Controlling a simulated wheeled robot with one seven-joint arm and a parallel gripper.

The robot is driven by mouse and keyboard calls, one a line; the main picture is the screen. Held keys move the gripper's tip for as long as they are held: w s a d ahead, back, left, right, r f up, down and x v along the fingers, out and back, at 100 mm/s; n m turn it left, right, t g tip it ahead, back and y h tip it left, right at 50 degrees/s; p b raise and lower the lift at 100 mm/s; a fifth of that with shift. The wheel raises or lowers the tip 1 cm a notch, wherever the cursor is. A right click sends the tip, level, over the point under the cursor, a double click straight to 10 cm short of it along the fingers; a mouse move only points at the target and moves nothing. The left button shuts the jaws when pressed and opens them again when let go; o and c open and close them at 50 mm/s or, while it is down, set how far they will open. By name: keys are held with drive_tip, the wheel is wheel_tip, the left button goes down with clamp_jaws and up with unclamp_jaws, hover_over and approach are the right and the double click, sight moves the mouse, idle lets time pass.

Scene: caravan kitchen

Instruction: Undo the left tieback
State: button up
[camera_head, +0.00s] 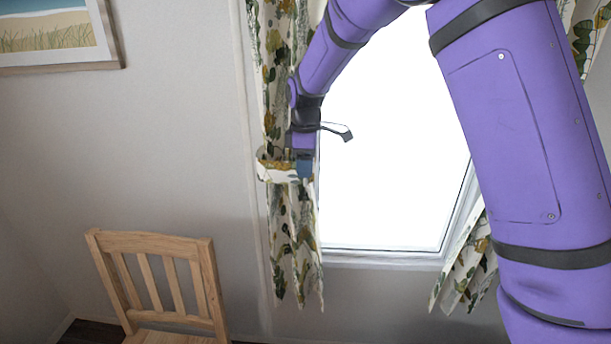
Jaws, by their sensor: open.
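The left curtain (292,235), cream with green and yellow leaves, hangs at the left side of the bright window. My gripper (304,172) is at the right end of the tieback, in front of the curtain's right edge. It is open. The wrist hides part of the curtain and the tieback's right end. I cannot tell whether the fingers touch the band.
The right curtain (468,262) hangs at the window's right side, partly behind my purple arm. A wooden chair (160,270) stands at lower left. A framed beach picture (58,36) hangs on the wall. The wall between chair and curtain is clear.

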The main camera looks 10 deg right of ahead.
drive_tip(key=shift+f, duration=1.8)
clamp_jaws()
